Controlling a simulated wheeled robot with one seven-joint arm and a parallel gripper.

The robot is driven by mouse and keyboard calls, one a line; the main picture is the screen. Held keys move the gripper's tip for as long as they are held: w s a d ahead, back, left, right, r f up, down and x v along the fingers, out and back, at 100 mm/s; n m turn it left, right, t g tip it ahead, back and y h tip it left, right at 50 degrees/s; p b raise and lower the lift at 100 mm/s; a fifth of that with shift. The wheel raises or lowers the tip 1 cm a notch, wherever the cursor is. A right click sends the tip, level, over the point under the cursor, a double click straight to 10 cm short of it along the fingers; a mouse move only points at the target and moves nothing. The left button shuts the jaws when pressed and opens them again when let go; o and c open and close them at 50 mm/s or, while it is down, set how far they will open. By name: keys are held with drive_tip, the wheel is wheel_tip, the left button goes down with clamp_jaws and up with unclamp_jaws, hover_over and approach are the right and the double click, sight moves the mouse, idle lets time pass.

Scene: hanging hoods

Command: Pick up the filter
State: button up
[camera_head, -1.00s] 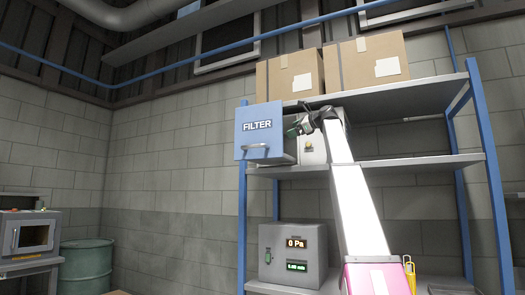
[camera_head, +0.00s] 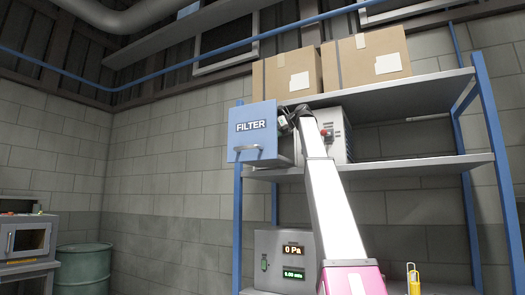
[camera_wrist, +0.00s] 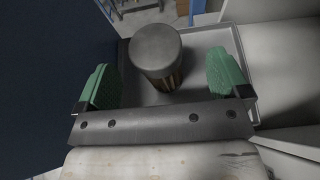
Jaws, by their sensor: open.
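The filter (camera_wrist: 158,52) is an upright cylinder with a grey metal cap and a brownish ribbed side. It stands in a grey open drawer (camera_wrist: 219,39), seen in the wrist view. My gripper (camera_wrist: 164,80) is open, with one green finger to the left of the filter and one to the right. The filter shows between and slightly beyond the fingers; I cannot tell if they touch it. In the head view the drawer's blue front (camera_head: 252,139) reads FILTER and stands pulled out. My gripper (camera_head: 284,121) is just behind it, and the filter is hidden there.
The grey filter housing (camera_head: 333,138) sits on the middle shelf, with the upper shelf (camera_head: 405,96) close above. Cardboard boxes (camera_head: 366,57) stand on top. Blue shelf posts (camera_head: 490,142) flank the rack.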

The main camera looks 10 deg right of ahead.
drive_tip(key=shift+s+x, duration=0.15)
drive_tip(key=shift+x, duration=1.15)
drive_tip(key=shift+s+x, duration=0.15)
drive_tip(key=shift+x, duration=1.15)
drive_tip(key=shift+a+f, duration=0.1)
drive_tip(key=shift+a, duration=0.05)
drive_tip(key=c, duration=1.4)
